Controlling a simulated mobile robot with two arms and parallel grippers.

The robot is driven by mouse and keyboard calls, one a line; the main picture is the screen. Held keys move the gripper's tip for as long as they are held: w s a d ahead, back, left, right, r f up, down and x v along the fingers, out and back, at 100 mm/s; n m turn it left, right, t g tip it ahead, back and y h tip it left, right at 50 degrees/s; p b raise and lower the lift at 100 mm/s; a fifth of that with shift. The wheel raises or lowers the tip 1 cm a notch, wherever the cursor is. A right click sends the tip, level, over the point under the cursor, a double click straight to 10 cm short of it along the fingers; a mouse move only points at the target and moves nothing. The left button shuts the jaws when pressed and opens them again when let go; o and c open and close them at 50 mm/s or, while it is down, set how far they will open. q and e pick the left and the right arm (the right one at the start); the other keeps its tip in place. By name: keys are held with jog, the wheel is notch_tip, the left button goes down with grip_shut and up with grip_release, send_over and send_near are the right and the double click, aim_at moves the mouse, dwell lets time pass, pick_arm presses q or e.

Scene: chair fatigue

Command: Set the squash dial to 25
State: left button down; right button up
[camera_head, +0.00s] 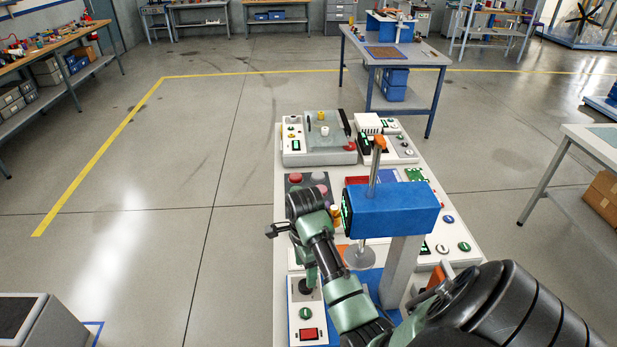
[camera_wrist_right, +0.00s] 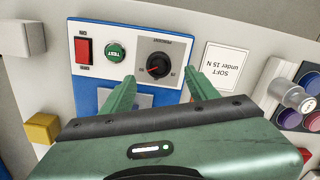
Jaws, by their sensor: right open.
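A round black dial (camera_wrist_right: 157,66) with a red mark sits on a light plate on the blue-edged panel (camera_wrist_right: 88,98). In the head view this knob (camera_head: 305,287) is at the near left of the bench. Its printed labels appear upside down in the wrist view and are too small to read surely, so I cannot tell its setting. My right gripper (camera_wrist_right: 161,77) is open, with one green finger on each side of the dial's lower edge. I cannot tell whether they touch it. In the head view the right gripper (camera_head: 308,275) points down at the knob. My left gripper is not in view.
Beside the dial are a green TEST button (camera_wrist_right: 115,52) and a red rocker switch (camera_wrist_right: 83,50). A white "SOFT under 15 N" card (camera_wrist_right: 226,64) lies on the other side. A blue-headed press (camera_head: 405,210) stands close to the right arm. Open floor (camera_head: 150,260) lies left.

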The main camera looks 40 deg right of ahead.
aim_at(305, 284)
jog(key=f, duration=0.4)
jog(key=shift+s+a+p, duration=0.2)
jog(key=shift+a+p, duration=0.1)
jog(key=shift+p, duration=0.1)
jog(key=shift+w+d+f, duration=0.1)
jog(key=shift+d+f, duration=0.05)
jog(key=shift+f, duration=0.35)
jog(key=shift+w+d+f, duration=0.1)
jog(key=shift+d+f, duration=0.05)
jog(key=shift+f, duration=0.45)
jog(key=shift+a, duration=0.1)
jog(key=shift+s, duration=0.1)
jog(key=shift+c, duration=0.6)
grip_shut()
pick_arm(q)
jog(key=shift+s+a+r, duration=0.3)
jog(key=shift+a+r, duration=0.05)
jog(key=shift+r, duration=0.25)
